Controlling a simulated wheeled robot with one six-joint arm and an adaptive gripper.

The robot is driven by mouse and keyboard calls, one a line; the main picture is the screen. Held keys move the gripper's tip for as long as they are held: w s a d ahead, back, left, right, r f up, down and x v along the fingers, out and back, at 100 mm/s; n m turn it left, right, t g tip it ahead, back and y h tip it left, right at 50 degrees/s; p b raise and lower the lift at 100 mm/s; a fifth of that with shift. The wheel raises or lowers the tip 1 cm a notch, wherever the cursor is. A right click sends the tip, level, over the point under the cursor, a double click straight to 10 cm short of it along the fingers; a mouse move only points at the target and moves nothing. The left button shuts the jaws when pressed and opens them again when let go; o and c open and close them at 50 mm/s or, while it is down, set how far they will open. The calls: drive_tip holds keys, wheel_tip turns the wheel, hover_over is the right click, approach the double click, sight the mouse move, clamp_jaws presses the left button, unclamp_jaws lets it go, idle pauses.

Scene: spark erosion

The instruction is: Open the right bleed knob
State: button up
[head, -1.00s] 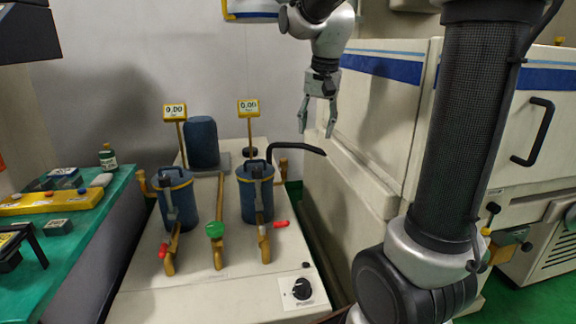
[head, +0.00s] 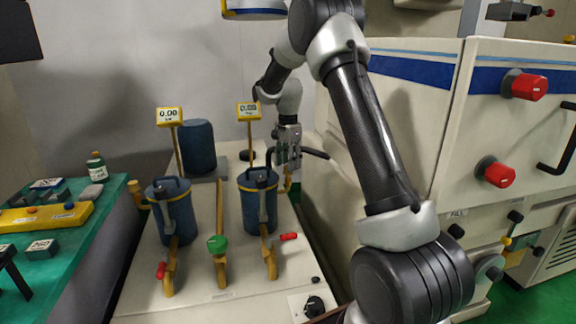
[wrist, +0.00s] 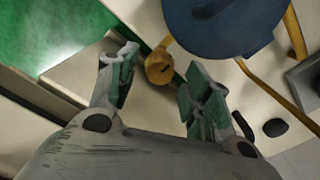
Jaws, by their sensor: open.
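The right bleed knob is a small round brass knob (wrist: 158,68) with a dark slot, on the side of the right blue canister (wrist: 225,28). In the wrist view it shows between and beyond my two green-padded fingers, with no clear contact. My gripper (wrist: 162,82) is open and empty. In the head view my gripper (head: 287,160) points down just right of the right canister (head: 258,200). The brass knob is partly hidden there below the fingers. I cannot tell its turned position.
The left canister (head: 172,210) stands on the same pale bench, with a green-handled valve (head: 217,244) between the pair. A black bent handle (head: 310,152) and the large pale machine (head: 420,120) are close on the right. Yellow displays (head: 169,117) stand on posts behind.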

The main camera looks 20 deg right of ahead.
drive_tip(key=shift+f, duration=0.7)
drive_tip(key=c, duration=1.1)
drive_tip(key=shift+o, duration=0.2)
